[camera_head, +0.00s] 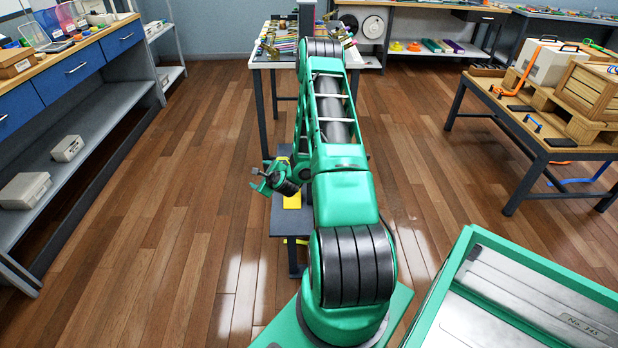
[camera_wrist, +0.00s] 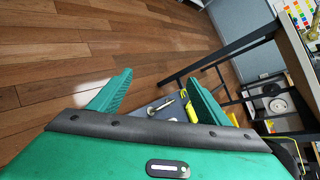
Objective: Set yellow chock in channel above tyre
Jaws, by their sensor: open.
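A yellow block (camera_head: 292,200), perhaps the chock, shows on a small dark stand (camera_head: 282,224) beside my arm. My gripper (camera_head: 262,181) is open and hangs just above and left of it, with nothing seen between its fingers. In the wrist view my gripper (camera_wrist: 160,77) has its fingers spread wide, and a yellow piece (camera_wrist: 191,111) and a silver metal part show near the right finger on a grey surface. I cannot make out a tyre or a channel in either view.
A wooden bench (camera_head: 560,110) with a crate and straps stands at the right. A cluttered table (camera_head: 262,62) is at the back, and a blue-drawered bench (camera_head: 85,62) is at the left. Wooden floor is clear on both sides of my arm.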

